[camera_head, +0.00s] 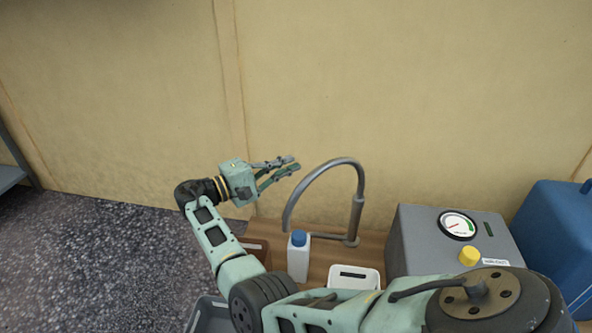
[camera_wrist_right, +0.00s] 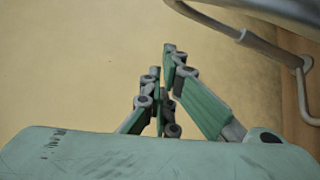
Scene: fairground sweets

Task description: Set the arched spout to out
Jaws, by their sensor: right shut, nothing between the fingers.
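The arched spout (camera_head: 356,212) is a grey metal pipe standing on the wooden counter (camera_head: 322,252). Its arch bends left and its free end comes down just behind a white bottle. Part of the pipe crosses the upper right of the right wrist view (camera_wrist_right: 210,20). My right gripper (camera_head: 292,164) is left of the arch, at about the height of its top, with its fingers pointing right. It is shut and empty, and looks apart from the pipe. Its fingers also show in the wrist view (camera_wrist_right: 163,62). My left gripper is out of view.
A white bottle with a blue cap (camera_head: 299,264) stands by the spout's free end. A white tub (camera_head: 368,274) is right of it. A grey machine (camera_head: 412,244) with a gauge and yellow knob (camera_head: 469,255) stands right, beside a blue container (camera_head: 555,228). The wall is close behind.

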